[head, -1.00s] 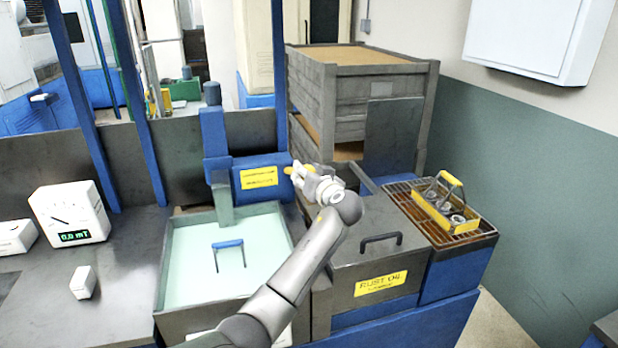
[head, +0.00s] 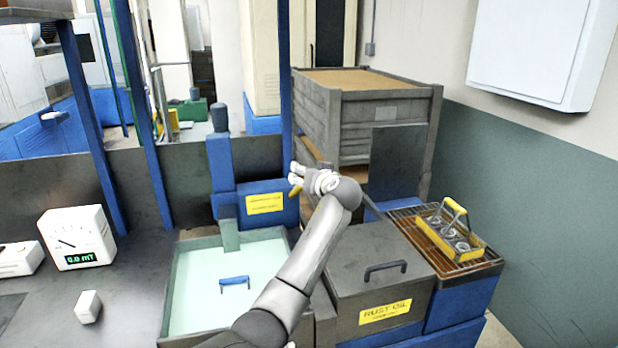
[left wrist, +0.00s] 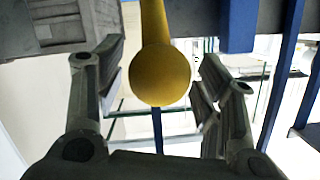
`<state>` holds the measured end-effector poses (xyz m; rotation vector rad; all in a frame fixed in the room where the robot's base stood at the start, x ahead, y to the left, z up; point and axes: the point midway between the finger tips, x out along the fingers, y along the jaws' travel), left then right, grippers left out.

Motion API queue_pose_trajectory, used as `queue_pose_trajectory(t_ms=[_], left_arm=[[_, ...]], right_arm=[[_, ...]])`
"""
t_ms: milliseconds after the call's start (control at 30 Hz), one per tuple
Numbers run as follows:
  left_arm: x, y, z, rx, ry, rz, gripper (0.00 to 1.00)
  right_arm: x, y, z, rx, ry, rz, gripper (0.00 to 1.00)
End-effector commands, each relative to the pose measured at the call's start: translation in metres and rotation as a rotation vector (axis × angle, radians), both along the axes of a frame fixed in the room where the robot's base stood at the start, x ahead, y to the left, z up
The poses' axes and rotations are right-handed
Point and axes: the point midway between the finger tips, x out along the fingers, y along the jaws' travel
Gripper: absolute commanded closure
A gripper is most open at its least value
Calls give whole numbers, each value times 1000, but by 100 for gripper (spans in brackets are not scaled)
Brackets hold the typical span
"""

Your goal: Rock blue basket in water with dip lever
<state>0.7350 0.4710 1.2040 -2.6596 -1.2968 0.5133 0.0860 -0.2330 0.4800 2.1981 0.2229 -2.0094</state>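The yellow ball knob of the dip lever (head: 295,189) sits at my left gripper (head: 299,176), right of the blue dip housing. In the left wrist view the knob (left wrist: 159,75) lies between the two fingers of my left gripper (left wrist: 163,80). The fingers are spread, with narrow gaps beside the ball. The blue basket's handle (head: 234,281) stands just above the pale water in the dip tank (head: 178,285). The basket's body is hidden under the water. My right gripper is not in view.
A rust oil box with a lidded top (head: 372,270) stands right of the tank. A yellow carrier with rings (head: 448,238) stands on a rusty grate (head: 478,264). A gauge (head: 76,238) is at the left. Stacked grey crates (head: 335,120) stand behind my arm.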

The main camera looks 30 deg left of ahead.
Motion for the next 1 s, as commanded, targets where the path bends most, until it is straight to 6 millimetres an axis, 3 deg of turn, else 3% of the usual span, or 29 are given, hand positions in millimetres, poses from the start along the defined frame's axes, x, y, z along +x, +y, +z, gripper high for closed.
queue_pose_trajectory(t_ms=[367,1000], left_arm=[[-4,-7,-2,-3,3,-2,37],[-63,-88,25,-2,1,-1,37]], right_arm=[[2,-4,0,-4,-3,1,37],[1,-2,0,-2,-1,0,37]])
